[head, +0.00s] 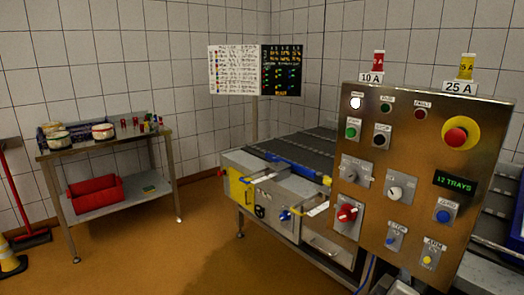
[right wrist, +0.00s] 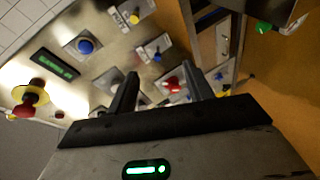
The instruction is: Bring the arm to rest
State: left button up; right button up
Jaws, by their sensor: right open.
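My right gripper (right wrist: 162,72) shows in the right wrist view with its two dark fingers apart and nothing between them. It faces the steel control panel (head: 415,120), and a red knob (right wrist: 172,84) shows behind the gap between the fingers. I cannot tell how far the fingertips are from the panel. No gripper can be made out in the head view, and my left gripper is not in view.
The panel carries a red emergency button (head: 456,137), a red rotary switch (head: 347,213) and a green display reading "12 TRAYS" (head: 455,183). A conveyor machine (head: 275,215) stands behind it. A steel cart (head: 105,145) holds tubs and a red bin (head: 95,194). Open brown floor lies between.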

jog(key=s+a+f+m+g+y, duration=0.1)
jog(key=s+a+f+m+y, duration=0.1)
jog(key=s, duration=0.5)
jog(key=s+a+f+m+y, duration=0.2)
jog(key=s+a+f+y, duration=0.3)
jog(key=s+a+f, duration=0.2)
jog(key=s+a+f+m+g+y, duration=0.1)
jog(key=s+a+f+m+y, duration=0.1)
jog(key=s+a+f, duration=0.3)
jog(key=s+f+y, duration=0.1)
jog(key=s, duration=0.3)
jog(key=shift+f+g+y, duration=0.2)
jog(key=shift+g+y, duration=0.1)
jog(key=shift+y, duration=0.1)
